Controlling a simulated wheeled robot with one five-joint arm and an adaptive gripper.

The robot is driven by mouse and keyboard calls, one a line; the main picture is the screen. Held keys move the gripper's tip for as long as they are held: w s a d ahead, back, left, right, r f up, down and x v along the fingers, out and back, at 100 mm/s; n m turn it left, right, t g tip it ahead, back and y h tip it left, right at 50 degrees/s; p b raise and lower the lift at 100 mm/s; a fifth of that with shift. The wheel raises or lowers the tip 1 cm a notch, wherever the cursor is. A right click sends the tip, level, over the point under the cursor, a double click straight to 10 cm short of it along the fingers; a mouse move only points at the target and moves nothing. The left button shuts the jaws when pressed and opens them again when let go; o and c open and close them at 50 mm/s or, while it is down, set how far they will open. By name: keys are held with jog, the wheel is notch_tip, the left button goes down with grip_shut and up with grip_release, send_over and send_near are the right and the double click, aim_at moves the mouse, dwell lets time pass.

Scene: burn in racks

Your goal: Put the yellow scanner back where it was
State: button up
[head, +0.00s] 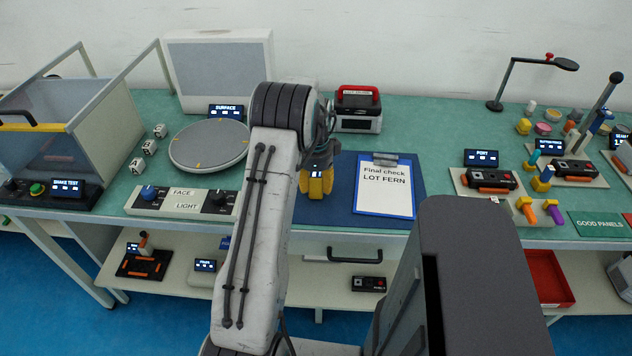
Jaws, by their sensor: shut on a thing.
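The yellow scanner (316,186) is in the middle of the head view, over the dark blue mat (342,213) on the green bench top. My own arm hides part of the gripper and the mat's left side. I cannot tell whether the scanner touches the mat or hangs just above it.
A clipboard (386,188) reading "Final check LOT FERN" lies right of the scanner. A round grey turntable (209,143) and a switch panel (183,202) are left. A red-handled box (357,109) stands behind. Devices and coloured knobs crowd the right. A shelf (335,286) runs below.

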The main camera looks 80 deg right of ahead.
jog(key=shift+f, duration=0.2)
jog(key=o, duration=1.2)
